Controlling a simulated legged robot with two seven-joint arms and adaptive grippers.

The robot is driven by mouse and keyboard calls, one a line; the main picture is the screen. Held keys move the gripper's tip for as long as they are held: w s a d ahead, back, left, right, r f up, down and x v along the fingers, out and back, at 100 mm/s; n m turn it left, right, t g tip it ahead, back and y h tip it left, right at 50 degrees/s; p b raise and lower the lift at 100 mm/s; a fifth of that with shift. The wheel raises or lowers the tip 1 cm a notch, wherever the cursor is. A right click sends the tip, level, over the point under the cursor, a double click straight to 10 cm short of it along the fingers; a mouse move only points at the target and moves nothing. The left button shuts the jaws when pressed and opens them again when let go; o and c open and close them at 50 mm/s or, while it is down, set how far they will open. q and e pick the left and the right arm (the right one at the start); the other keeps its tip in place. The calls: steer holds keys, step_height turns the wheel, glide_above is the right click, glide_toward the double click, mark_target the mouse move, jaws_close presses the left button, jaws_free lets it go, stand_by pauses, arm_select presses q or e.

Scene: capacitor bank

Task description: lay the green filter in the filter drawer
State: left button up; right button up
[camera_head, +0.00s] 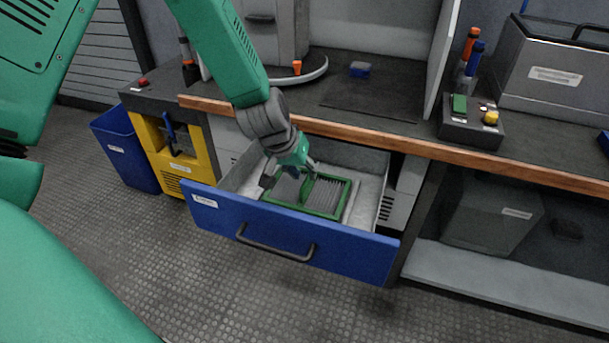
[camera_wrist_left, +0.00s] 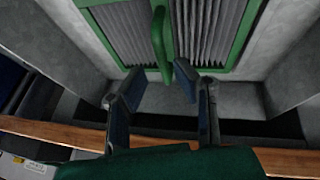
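The green-framed filter (camera_head: 345,190) with grey pleats lies inside the open blue-fronted drawer (camera_head: 340,251), and looks flat on its floor. In the left wrist view the filter (camera_wrist_left: 215,28) shows its green centre handle (camera_wrist_left: 160,40). My left gripper (camera_head: 289,178) is over the left part of the filter, inside the drawer. In the left wrist view my left gripper (camera_wrist_left: 160,75) has its two dark fingers apart, one on each side of the handle's near end, with gaps visible. My right gripper is not in view.
A wooden-edged counter (camera_head: 400,138) runs above and behind the drawer. A yellow cabinet (camera_head: 178,160) and a blue bin (camera_head: 122,150) stand at left. A button box (camera_head: 472,128) sits on the counter at right. The floor before the drawer is clear.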

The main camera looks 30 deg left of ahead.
arm_select(q)
steer(key=d+p+v, duration=0.1)
steer(key=p+v, duration=0.2)
steer(key=v, duration=0.8)
steer(key=shift+a+p, duration=0.3)
steer(key=shift+a, duration=0.1)
steer(key=shift+f, duration=0.1)
